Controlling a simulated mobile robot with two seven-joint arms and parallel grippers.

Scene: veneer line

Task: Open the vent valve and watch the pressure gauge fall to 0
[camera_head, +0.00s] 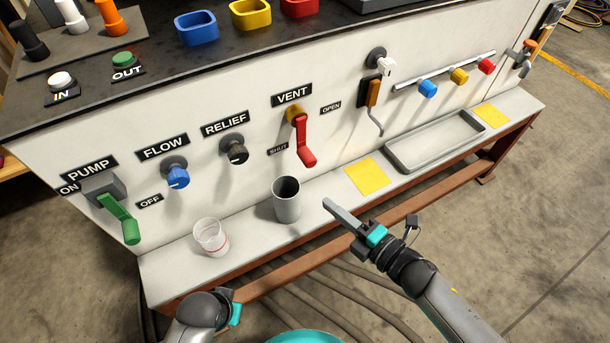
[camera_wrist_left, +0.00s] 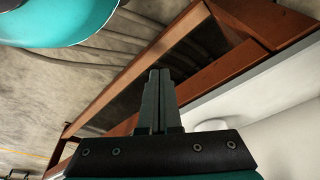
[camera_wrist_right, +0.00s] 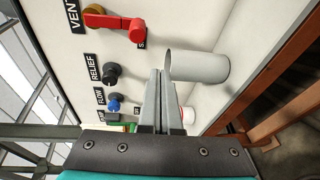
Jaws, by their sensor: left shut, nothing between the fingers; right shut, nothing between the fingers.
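The vent valve has a red lever (camera_head: 304,142) on a brass body under the VENT label (camera_head: 292,95). Its lever hangs down, tilted slightly right, with the SHUT label (camera_head: 278,149) to its left and the OPEN label (camera_head: 330,107) to its right. The red lever also shows at the top of the right wrist view (camera_wrist_right: 118,23). My right gripper (camera_head: 328,203) is shut and empty, below and apart from the lever. It also shows in the right wrist view (camera_wrist_right: 159,73). My left gripper (camera_wrist_left: 159,73) is shut and empty, low by the bench's front. I see no pressure gauge.
A grey cup (camera_head: 287,203) and a clear cup (camera_head: 211,238) stand on the ledge, left of my right gripper. A yellow mat (camera_head: 367,178) and a grey tray (camera_head: 432,153) lie to the right. The green pump lever (camera_head: 121,219), blue flow knob (camera_head: 178,177) and black relief knob (camera_head: 236,154) are left of the vent.

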